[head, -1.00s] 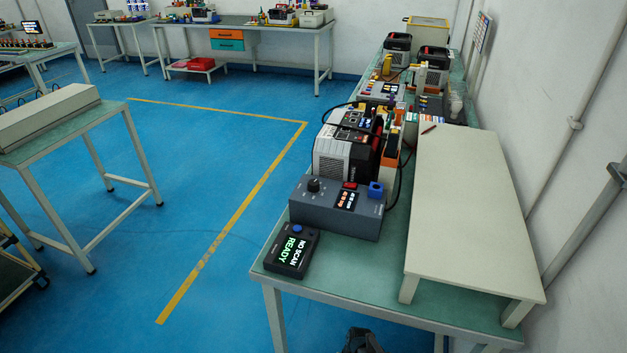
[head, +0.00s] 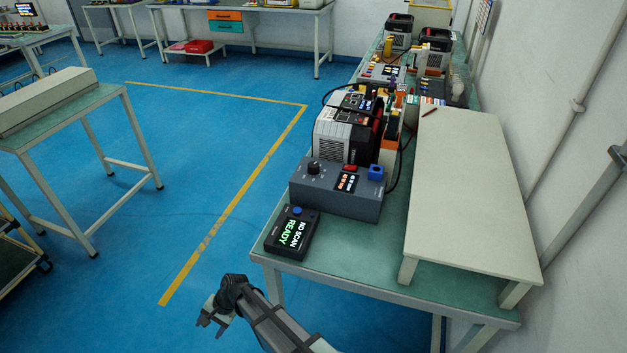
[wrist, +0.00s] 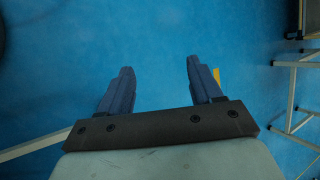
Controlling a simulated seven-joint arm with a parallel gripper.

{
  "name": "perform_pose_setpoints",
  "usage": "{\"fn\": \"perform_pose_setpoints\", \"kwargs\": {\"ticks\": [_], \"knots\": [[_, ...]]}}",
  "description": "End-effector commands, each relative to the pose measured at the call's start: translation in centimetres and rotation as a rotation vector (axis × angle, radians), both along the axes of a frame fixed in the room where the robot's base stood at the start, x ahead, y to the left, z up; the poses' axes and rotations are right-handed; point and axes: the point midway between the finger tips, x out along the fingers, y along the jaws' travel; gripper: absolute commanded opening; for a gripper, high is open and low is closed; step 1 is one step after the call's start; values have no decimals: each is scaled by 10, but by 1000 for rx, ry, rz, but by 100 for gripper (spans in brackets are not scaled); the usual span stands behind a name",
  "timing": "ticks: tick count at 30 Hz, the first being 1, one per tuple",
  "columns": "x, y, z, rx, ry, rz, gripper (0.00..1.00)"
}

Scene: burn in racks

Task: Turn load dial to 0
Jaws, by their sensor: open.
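The load dial (head: 314,167) is a black knob on top of a grey control box (head: 345,204) near the front of the green workbench. The box also carries a lit display (head: 347,182), a red switch and a blue part. The dial's setting is too small to read. My gripper (head: 204,318) is in front of the bench at the lower left, over the floor and well apart from the dial. In the wrist view, my gripper (wrist: 157,80) has its two dark blue fingers spread with nothing between them.
A black scanner (head: 292,232) reading "NO SCAN READY" lies before the box. A grey-and-black unit (head: 346,138) with cables stands behind it. A pale raised shelf (head: 470,190) fills the bench's right side.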

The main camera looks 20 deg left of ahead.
Motion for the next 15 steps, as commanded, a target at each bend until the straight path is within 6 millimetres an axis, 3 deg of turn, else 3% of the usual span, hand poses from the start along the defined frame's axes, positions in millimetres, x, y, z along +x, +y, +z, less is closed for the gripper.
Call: {"fn": "perform_pose_setpoints", "kwargs": {"ticks": [1, 6, 11, 15], "knots": [[-1, 20, 13, 14, 0, 7, 65], [13, 54, 57, 29, -14, 31, 65], [54, 65, 105, 21, -52, 54, 65], [102, 59, 150, -3, -101, 71, 65]]}}
